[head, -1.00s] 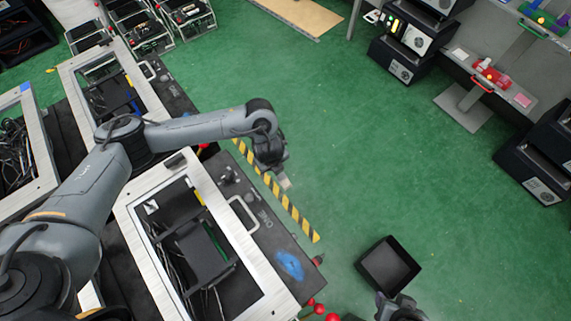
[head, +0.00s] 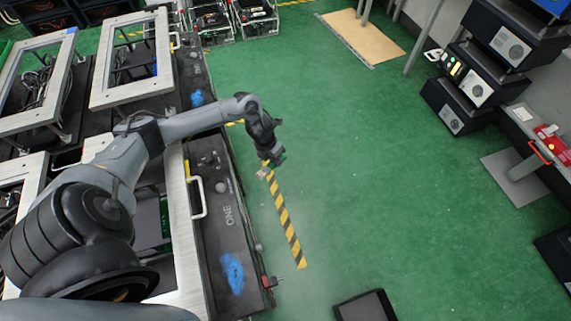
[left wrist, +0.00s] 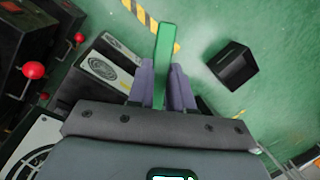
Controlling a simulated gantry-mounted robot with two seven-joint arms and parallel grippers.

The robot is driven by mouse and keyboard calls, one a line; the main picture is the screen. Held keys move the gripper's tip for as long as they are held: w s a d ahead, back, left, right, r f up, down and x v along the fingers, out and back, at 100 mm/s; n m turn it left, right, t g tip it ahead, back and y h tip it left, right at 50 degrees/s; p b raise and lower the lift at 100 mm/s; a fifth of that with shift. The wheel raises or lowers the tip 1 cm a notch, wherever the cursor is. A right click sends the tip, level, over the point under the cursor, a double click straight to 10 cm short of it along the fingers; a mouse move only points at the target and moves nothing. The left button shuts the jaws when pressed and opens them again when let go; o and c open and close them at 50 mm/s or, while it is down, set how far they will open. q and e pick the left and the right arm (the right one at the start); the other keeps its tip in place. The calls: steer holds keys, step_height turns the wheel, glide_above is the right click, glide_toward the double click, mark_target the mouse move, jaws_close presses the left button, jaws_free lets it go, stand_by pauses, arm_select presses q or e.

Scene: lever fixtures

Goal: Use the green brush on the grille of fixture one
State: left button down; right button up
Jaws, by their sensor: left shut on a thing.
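The green brush (left wrist: 165,55) is between the fingers of my left gripper (left wrist: 167,85) in the left wrist view. The gripper is shut on it, and its green length points away from the wrist. In the head view my left gripper (head: 270,158) hangs over the floor, right of fixture one (head: 222,200), near the far end of the striped tape. In the left wrist view a round grille (left wrist: 105,67) shows on a pale-fronted box left of the fingers. My right gripper is not in view.
A black open bin (head: 365,307) stands on the floor, also in the left wrist view (left wrist: 234,65). Red ball-ended levers (left wrist: 34,70) stick out at the left of the wrist view. Stacked dark boxes (head: 476,85) stand at right. The green floor between is clear.

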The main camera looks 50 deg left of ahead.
arm_select(q)
steer(key=s+p, duration=0.1)
steer(key=s, duration=0.1)
steer(key=s+a+p, duration=0.2)
steer(key=s, duration=0.1)
steer(key=shift+s+f, duration=0.1)
steer(key=shift+s, duration=0.2)
stand_by(0.4)
steer(key=shift+s+a+p, duration=0.25)
steer(key=shift+s+p, duration=0.15)
steer(key=shift+s, duration=0.2)
stand_by(0.4)
